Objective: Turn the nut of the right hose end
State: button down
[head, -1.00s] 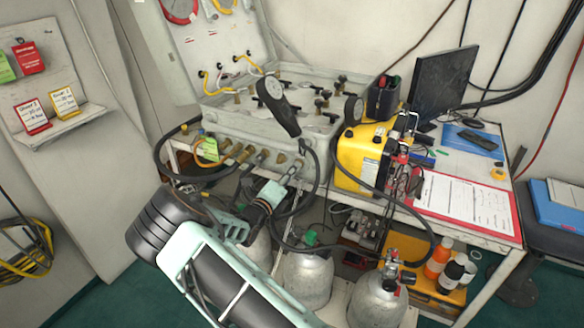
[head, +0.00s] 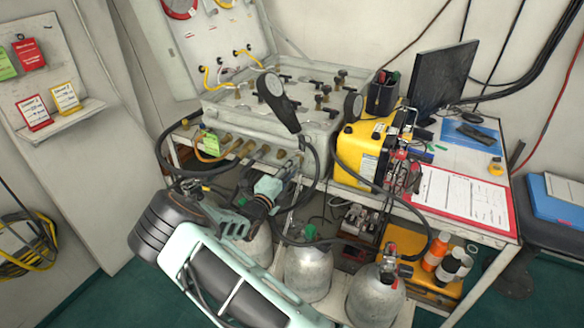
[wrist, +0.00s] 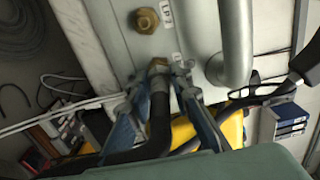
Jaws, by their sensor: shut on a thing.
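In the head view my gripper (head: 281,174) is at the right end of the fittings along the front of the grey air panel (head: 315,145). The nut is hidden there by my gripper. Finger contact on the nut's flats is too small to tell.
Another brass fitting (wrist: 147,20) sticks out close by, and a thick grey handle (wrist: 235,45) is to its right. A yellow case (head: 365,150) stands right of the panel. Grey cylinders (head: 308,272) stand below.

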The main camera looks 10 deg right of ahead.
jog(key=c, duration=1.7)
grip_release()
jog(key=shift+c, duration=0.2)
jog(key=v, duration=1.2)
